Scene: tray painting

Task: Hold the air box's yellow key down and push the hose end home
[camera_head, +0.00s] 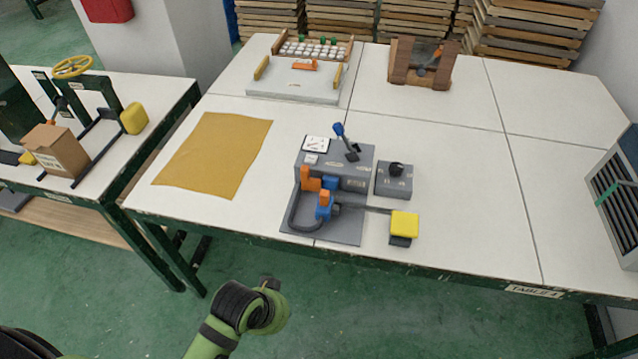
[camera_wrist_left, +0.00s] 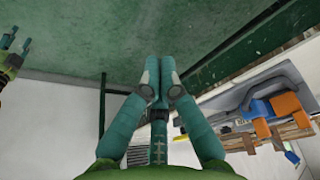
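The air box (camera_head: 350,178) is a grey unit on a grey base plate near the table's front edge. Its yellow key (camera_head: 404,224) is a block at the end of a dark bar on the right. A black hose (camera_head: 294,212) curves at the plate's left, near a blue and orange fitting (camera_head: 323,208); which part is the hose end, and how it is seated, I cannot tell. In the left wrist view, my left gripper (camera_wrist_left: 157,75) has its fingers together, empty, apart from the air box. My right gripper (camera_wrist_left: 17,45) shows small at the left edge, fingers apart.
A small grey box with a black knob (camera_head: 394,180) stands right of the air box. A tan mat (camera_head: 215,155) lies left. Behind are a tray on a fixture (camera_head: 293,90) and a wooden stand (camera_head: 405,75). The table's right middle is clear.

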